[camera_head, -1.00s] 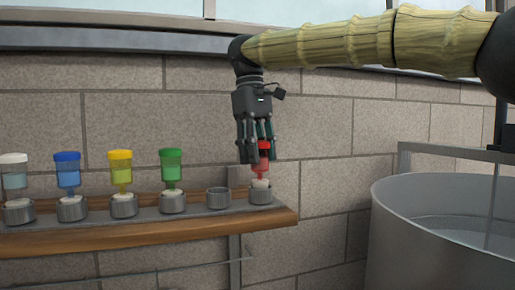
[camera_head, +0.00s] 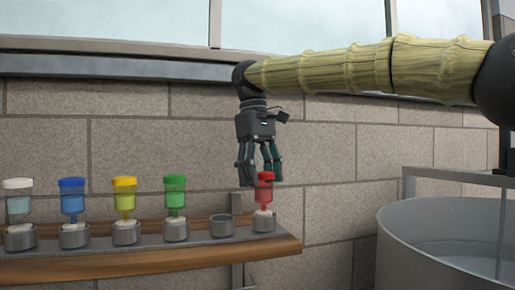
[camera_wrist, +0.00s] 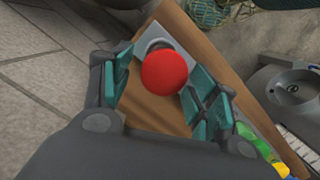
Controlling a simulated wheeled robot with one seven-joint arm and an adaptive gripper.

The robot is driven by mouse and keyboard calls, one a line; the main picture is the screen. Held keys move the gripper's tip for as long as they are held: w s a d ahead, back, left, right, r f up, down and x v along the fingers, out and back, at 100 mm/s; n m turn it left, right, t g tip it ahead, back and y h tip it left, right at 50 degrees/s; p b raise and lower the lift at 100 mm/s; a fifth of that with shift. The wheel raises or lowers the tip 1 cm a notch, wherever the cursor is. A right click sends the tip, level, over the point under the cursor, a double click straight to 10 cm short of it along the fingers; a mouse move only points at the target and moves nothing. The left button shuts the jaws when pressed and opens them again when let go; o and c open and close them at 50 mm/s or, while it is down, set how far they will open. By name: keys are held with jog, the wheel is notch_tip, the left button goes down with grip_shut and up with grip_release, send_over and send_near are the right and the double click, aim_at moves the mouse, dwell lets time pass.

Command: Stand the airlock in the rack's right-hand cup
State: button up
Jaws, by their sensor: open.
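The red-capped airlock (camera_head: 264,192) stands upright in the right-hand cup (camera_head: 264,222) at the right end of the rack (camera_head: 200,237). My gripper (camera_head: 261,180) is open above it, with its fingertips around the level of the red cap. In the wrist view, the round red cap (camera_wrist: 164,72) lies between the two spread teal-padded fingers (camera_wrist: 163,85), with a gap on the left side. The airlock's lower part is hidden under its cap in the wrist view.
The cup (camera_head: 222,226) left of the red airlock is empty. Other cups hold green (camera_head: 175,192), yellow (camera_head: 124,194), blue (camera_head: 72,195) and white-capped (camera_head: 18,197) airlocks. A brick wall (camera_head: 330,150) stands behind; a large metal vat (camera_head: 420,235) is at right.

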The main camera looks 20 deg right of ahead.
notch_tip(320, 180, up, 10)
jog(key=w+a, duration=0.1)
jog(key=shift+w+r, duration=0.2)
dwell(0.4)
